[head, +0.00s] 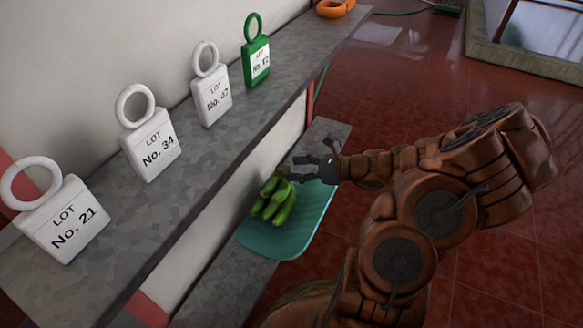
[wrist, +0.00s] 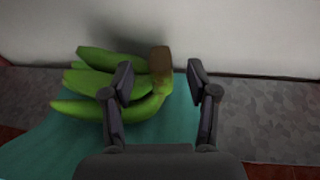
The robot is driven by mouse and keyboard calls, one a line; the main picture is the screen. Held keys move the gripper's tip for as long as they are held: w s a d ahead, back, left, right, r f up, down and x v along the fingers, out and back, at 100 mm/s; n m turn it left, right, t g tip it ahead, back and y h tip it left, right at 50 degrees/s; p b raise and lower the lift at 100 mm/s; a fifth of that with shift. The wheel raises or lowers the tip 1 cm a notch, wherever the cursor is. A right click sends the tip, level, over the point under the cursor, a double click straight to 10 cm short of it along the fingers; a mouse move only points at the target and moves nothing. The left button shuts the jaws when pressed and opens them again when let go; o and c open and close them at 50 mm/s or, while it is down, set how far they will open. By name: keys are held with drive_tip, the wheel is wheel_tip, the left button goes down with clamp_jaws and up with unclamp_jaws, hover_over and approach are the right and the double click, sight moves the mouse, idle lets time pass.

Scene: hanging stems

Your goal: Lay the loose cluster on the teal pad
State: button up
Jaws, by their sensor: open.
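The loose cluster is a bunch of green bananas (head: 273,200) lying on the teal pad (head: 290,238) in the head view. In the wrist view the bananas (wrist: 100,85) lie on the teal pad (wrist: 40,145) with their brown cut stem (wrist: 160,60) at the right, close to the pale wall. My gripper (head: 312,163) is just beyond the stem end in the head view. In the wrist view my gripper (wrist: 160,80) is open, its left finger in front of the bananas and its right finger over clear space. I see no grip on the stem.
A grey upper shelf (head: 100,285) holds white lot tags (head: 150,145) and a green tag (head: 256,62). It runs above the lower grey ledge (head: 215,290) that bears the pad. An orange ring (head: 335,8) is at the far end. Red tiled floor (head: 400,70) is open at right.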

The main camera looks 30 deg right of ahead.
drive_tip(key=v, duration=1)
drive_tip(key=shift+w+r, duration=0.1)
